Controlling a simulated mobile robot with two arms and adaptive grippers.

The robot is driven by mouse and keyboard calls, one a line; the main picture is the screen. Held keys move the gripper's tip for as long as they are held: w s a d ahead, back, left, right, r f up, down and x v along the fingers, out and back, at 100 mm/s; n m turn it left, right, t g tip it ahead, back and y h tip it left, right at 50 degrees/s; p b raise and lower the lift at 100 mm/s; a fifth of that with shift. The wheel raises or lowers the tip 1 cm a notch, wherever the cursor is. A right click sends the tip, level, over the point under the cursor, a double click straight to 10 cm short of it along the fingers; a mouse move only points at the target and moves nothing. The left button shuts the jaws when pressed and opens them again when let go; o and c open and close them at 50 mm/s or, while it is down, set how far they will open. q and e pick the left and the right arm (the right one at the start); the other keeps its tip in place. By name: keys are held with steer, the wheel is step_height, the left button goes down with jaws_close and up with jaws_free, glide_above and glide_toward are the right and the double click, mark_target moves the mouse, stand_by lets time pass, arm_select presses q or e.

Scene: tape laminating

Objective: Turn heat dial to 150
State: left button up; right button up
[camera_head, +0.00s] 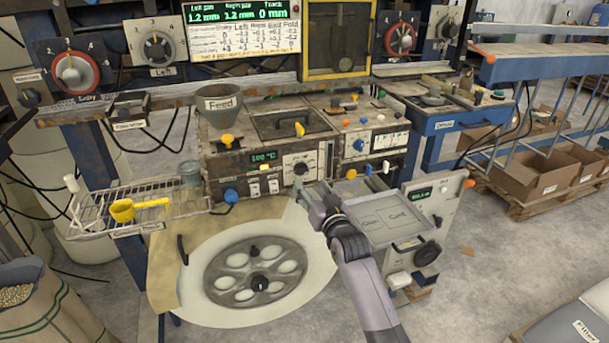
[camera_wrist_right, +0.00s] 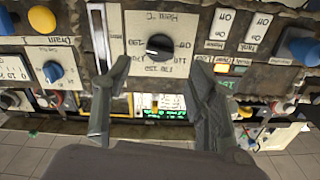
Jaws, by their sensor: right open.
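The heat dial is a black knob (camera_wrist_right: 160,45) on a white plate with printed numbers, upside down in the right wrist view. Its white mark points toward the lower left there; the exact number is too small to read. In the head view the dial (camera_head: 301,168) is on the front of the worn machine panel. My right gripper (camera_wrist_right: 160,66) is open, its two fingers on either side of the dial plate, with nothing between them. Contact with the knob cannot be told. In the head view the right gripper (camera_head: 318,192) is just below the dial. My left gripper is not in view.
A green readout (camera_head: 264,156) is left of the dial. Toggle switches (camera_head: 264,187) and a blue knob (camera_head: 231,195) are close by on the left. A blue knob (camera_wrist_right: 53,71) is also near in the wrist view. A wire rack (camera_head: 120,205) stands left.

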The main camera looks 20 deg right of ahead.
mark_target(303, 172)
steer(key=shift+w+a, duration=0.15)
steer(key=shift+w, duration=2.95)
steer(key=shift+c, duration=0.2)
steer(key=c, duration=1.1)
